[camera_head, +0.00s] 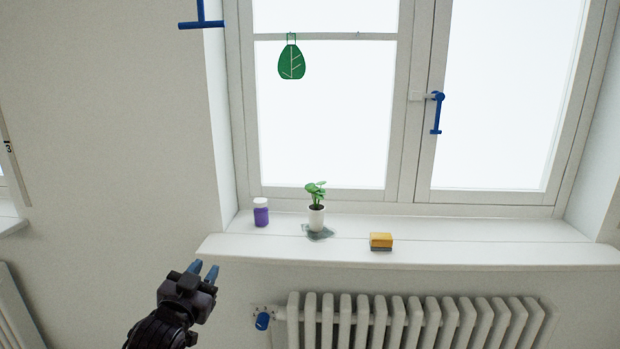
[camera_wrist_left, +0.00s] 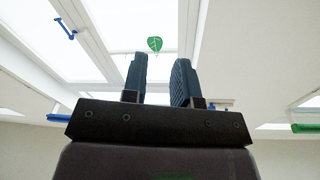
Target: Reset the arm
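My left gripper (camera_head: 203,270) is at the lower left of the head view, in front of the wall and just below the left end of the window sill. Its two blue-tipped fingers point up and are apart, with nothing between them. The left wrist view also shows this gripper (camera_wrist_left: 160,80) with a clear gap between its fingers. The green leaf ornament (camera_wrist_left: 155,44) shows beyond that gap, far off at the window. My right gripper is in neither view.
The white sill (camera_head: 480,254) holds a purple jar (camera_head: 261,214), a potted plant (camera_head: 316,216) on a wet-looking patch, and a yellow sponge (camera_head: 381,240). A radiator (camera_head: 400,320) with a blue valve (camera_head: 262,321) stands below. A blue window handle (camera_head: 437,113) sticks out.

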